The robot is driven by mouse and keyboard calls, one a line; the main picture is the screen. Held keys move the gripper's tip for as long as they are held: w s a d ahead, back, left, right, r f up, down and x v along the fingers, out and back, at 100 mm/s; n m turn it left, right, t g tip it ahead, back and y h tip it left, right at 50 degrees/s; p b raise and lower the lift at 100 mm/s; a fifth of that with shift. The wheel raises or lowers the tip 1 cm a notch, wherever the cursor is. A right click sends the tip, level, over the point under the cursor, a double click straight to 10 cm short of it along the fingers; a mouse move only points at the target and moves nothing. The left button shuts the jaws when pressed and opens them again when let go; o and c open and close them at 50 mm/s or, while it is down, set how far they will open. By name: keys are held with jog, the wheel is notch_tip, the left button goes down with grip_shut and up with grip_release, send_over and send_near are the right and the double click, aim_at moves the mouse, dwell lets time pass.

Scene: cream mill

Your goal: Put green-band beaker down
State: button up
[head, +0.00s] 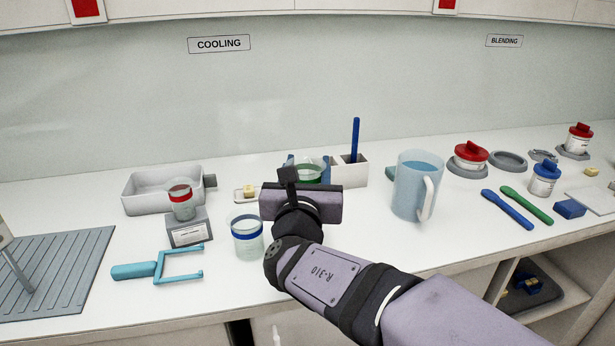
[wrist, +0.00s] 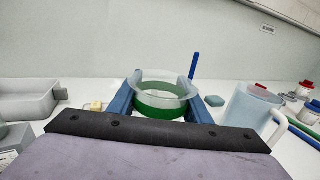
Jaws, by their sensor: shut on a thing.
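The green-band beaker (head: 309,175) is a clear beaker with a green band, mostly hidden behind my wrist in the head view. In the wrist view the green-band beaker (wrist: 163,93) sits between the two blue fingers of my gripper (wrist: 163,88). My gripper is shut on it, and it looks upright. Its base is hidden, so I cannot tell whether it touches the counter. In the head view my gripper (head: 308,168) is largely behind the wrist.
A blue-band beaker (head: 247,239) stands left of my wrist. A red-band beaker (head: 181,203) is on a grey block (head: 189,232) before a grey tray (head: 137,201). A white holder (head: 352,173) with a blue tool is behind; a jug (head: 410,188) stands right.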

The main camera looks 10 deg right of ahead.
jog(key=d+m+g+h, duration=0.4)
jog(key=d+m+h, duration=0.15)
jog(key=d, duration=0.75)
jog(key=shift+n+t+h, duration=0.25)
jog(key=shift+n+t, duration=0.05)
jog(key=shift+n, duration=0.15)
jog(key=shift+s+f+b, duration=0.2)
jog(key=shift+f+b, duration=0.2)
jog(key=shift+f, duration=2)
jog(key=shift+s+f+b, duration=0.15)
jog(key=shift+f+b, duration=0.25)
jog(key=shift+f, duration=1.95)
jog(key=shift+f, duration=0.2)
jog(key=o, duration=1.1)
jog(key=shift+r, duration=0.1)
jog(key=shift+r, duration=0.15)
jog(key=v, duration=1.2)
jog(key=shift+a, duration=0.1)
